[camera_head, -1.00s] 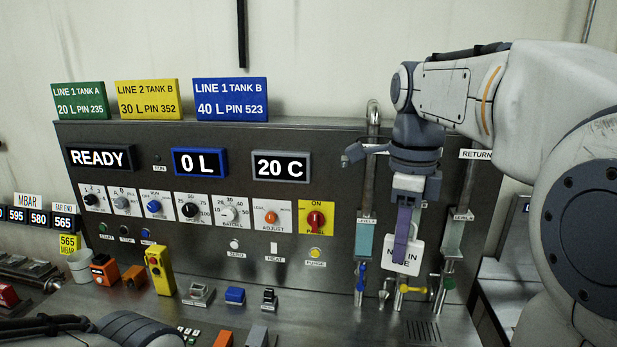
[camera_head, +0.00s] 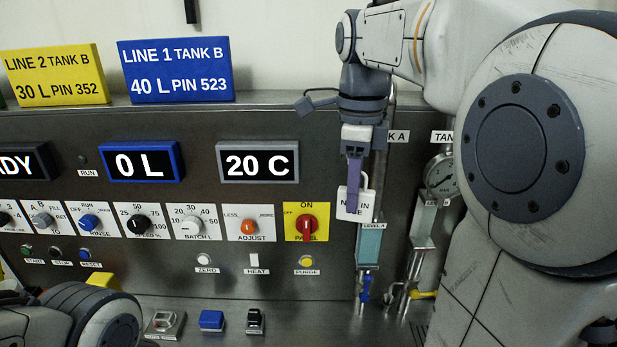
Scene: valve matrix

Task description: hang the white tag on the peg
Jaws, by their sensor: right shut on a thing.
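I cannot make out the peg; the gripper and arm hide part of the panel there. My left gripper is out of view; only part of my left arm shows at the lower left.
A round dial gauge (camera_head: 441,175) and pipes stand right of the tag, with a blue-handled valve (camera_head: 365,288) and a yellow handle (camera_head: 423,294) below. The red PANEL knob (camera_head: 306,228) is to its left. Panel left of the tag, beside the 20 C display (camera_head: 257,162), is bare.

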